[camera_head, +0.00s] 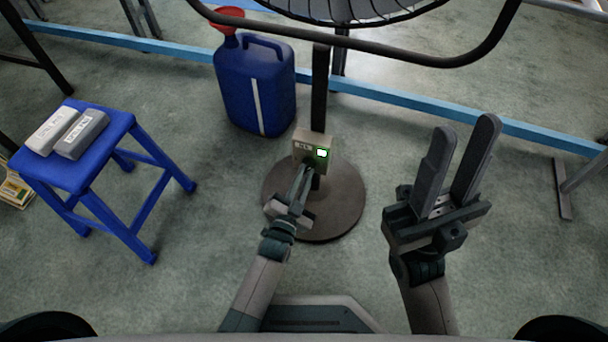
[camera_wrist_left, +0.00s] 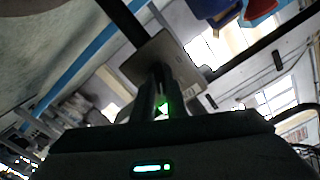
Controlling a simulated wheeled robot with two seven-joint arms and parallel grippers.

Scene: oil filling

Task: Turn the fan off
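The fan stands at the top centre of the head view, with its wire cage (camera_head: 345,10), black pole (camera_head: 320,88) and round dark base (camera_head: 338,212). A beige control box (camera_head: 316,142) with a lit green-white patch is on the pole. It also shows in the left wrist view (camera_wrist_left: 182,62). My left gripper (camera_head: 308,166) has its fingers close together, with the tips at the front of the box. In the left wrist view the fingertips (camera_wrist_left: 159,70) overlap the box; any knob between them is hidden. My right gripper (camera_head: 466,124) is open and empty, right of the fan.
A blue jerrycan (camera_head: 255,90) with a red funnel (camera_head: 226,30) stands behind the fan base. A blue stool (camera_head: 85,172) at the left holds two small boxes (camera_head: 66,130). A light-blue rail (camera_head: 420,102) crosses behind.

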